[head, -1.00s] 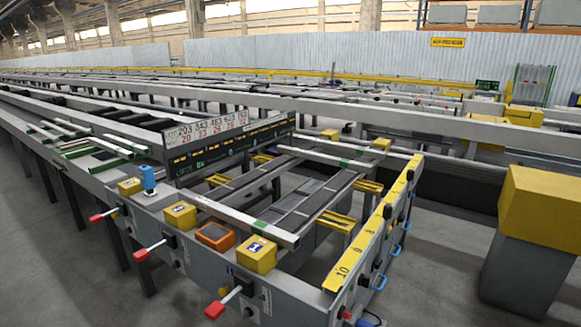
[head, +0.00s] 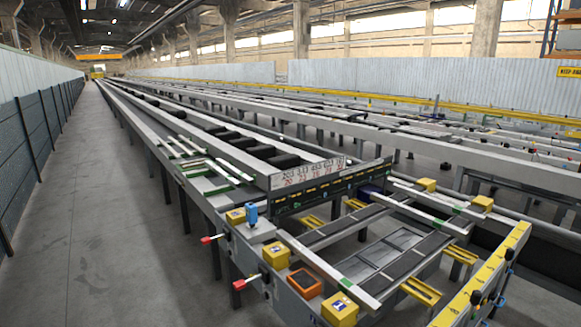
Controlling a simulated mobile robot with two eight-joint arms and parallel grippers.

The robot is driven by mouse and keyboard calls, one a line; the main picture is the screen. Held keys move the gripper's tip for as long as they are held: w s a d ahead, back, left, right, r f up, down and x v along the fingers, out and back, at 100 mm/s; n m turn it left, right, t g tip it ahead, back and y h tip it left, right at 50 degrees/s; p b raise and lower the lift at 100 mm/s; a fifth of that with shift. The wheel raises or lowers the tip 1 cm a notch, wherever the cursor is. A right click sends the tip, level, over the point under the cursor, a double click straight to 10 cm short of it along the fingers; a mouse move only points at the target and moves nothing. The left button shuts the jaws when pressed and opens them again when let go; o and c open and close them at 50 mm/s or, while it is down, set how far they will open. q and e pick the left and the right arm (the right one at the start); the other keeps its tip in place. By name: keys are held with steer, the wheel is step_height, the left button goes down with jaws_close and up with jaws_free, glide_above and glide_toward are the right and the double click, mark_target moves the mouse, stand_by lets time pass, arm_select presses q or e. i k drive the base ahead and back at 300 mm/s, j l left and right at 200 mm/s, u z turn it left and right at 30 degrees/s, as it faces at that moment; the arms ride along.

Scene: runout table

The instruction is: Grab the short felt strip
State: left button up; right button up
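I cannot single out a short felt strip for certain. Several pale bars with green parts (head: 228,171) lie on the runout table (head: 135,111) left of the number board. A longer pale bar with green ends (head: 325,270) lies along the near end of the table frame. Dark strips (head: 347,224) run across the open frame behind it. Neither of my grippers is in view.
Yellow boxes (head: 275,256), an orange box (head: 305,282) and a blue fitting (head: 251,213) stand on the near edge. Red-tipped levers (head: 240,284) jut out toward the aisle. A yellow scale bar (head: 487,278) edges the right. The aisle floor (head: 100,230) at left is clear.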

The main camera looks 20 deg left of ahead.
mark_target(198, 165)
steer(key=i+j+u, duration=0.45)
steer(key=i+j, duration=1.05)
steer(key=j, duration=0.55)
steer(key=i+j+u, duration=0.4)
steer(key=i+j, duration=1.15)
steer(key=i, duration=0.2)
steer(key=i+j+z, duration=0.15)
steer(key=i+j, duration=0.25)
steer(key=i, duration=0.15)
steer(key=i+j+z, duration=0.15)
steer(key=i+j, duration=0.3)
steer(key=i+j+z, duration=0.15)
steer(key=i+j, duration=0.35)
steer(key=i+j+z, duration=0.15)
steer(key=i+j, duration=0.35)
steer(key=i+j+z, duration=0.15)
steer(key=i+j, duration=0.3)
steer(key=j, duration=0.2)
